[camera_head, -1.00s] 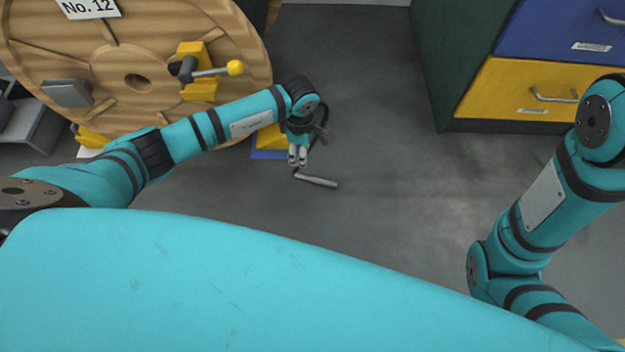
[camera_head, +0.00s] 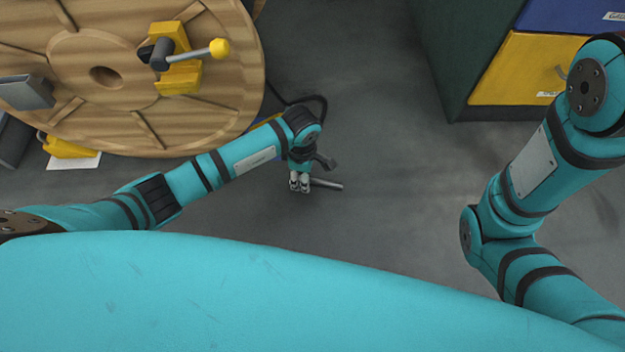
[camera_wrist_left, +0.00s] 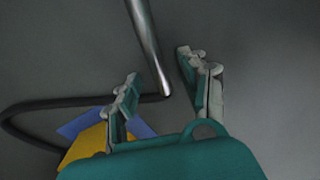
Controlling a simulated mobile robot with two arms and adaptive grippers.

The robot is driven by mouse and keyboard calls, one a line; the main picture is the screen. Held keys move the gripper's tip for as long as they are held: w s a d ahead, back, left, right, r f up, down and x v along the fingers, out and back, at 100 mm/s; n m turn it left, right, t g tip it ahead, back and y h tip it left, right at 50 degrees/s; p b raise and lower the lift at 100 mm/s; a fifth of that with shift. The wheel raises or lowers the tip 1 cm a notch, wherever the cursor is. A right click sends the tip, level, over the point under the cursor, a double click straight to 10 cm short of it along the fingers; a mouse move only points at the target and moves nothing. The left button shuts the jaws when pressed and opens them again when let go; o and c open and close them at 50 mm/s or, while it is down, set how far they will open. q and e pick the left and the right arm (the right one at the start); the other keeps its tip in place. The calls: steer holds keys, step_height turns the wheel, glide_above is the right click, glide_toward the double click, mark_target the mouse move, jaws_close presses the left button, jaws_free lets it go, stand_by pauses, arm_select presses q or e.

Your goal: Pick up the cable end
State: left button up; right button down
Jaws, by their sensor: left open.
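The cable end is a grey metal rod (camera_head: 328,184) lying on or just above the floor; I cannot tell which. A black cable (camera_head: 308,97) curves behind my left arm. In the left wrist view the rod (camera_wrist_left: 148,48) comes down from the top, its lower tip near the black cable (camera_wrist_left: 60,103). My left gripper (camera_head: 300,183) points down over the rod's left part and hides it in the head view. In the left wrist view my left gripper (camera_wrist_left: 158,69) is open, with the rod between its fingers, apparently untouched. My right gripper is out of view.
A large wooden reel (camera_head: 215,100) with a yellow clamp (camera_head: 178,82) stands at the left. A dark green cabinet (camera_head: 440,55) with blue and yellow drawers (camera_head: 515,75) is at the upper right. A blue and yellow block (camera_wrist_left: 85,150) lies near the cable. Grey floor between is clear.

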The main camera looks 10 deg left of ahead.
arm_select(q)
steer(key=shift+c, duration=0.2)
jaws_close()
steer(key=shift+r, duration=0.15)
